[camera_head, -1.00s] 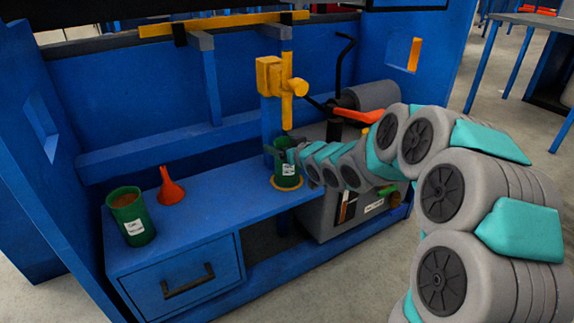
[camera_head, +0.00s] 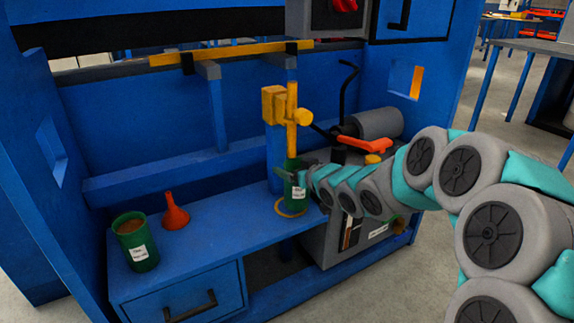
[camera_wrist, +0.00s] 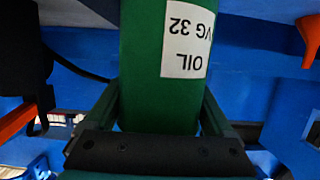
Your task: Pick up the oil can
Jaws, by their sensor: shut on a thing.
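The oil can is a green cylinder (camera_head: 296,190) with a white label, in the middle of the head view under the yellow tap-like fixture. In the wrist view the can (camera_wrist: 140,55) fills the middle, its label reading "OIL VG 32" upside down. My gripper (camera_wrist: 158,115) is shut on it, with a dark finger on each side. In the head view the gripper (camera_head: 291,178) reaches the can from the right. The can looks slightly raised over a yellow ring (camera_head: 281,210) on the blue counter. Its underside is hidden.
A second green can (camera_head: 134,246), with brown contents, and a red funnel (camera_head: 174,211) stand on the left of the blue counter (camera_head: 225,221). The yellow fixture (camera_head: 289,104) is close above the oil can. A red-handled grey machine (camera_head: 376,124) stands at the right.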

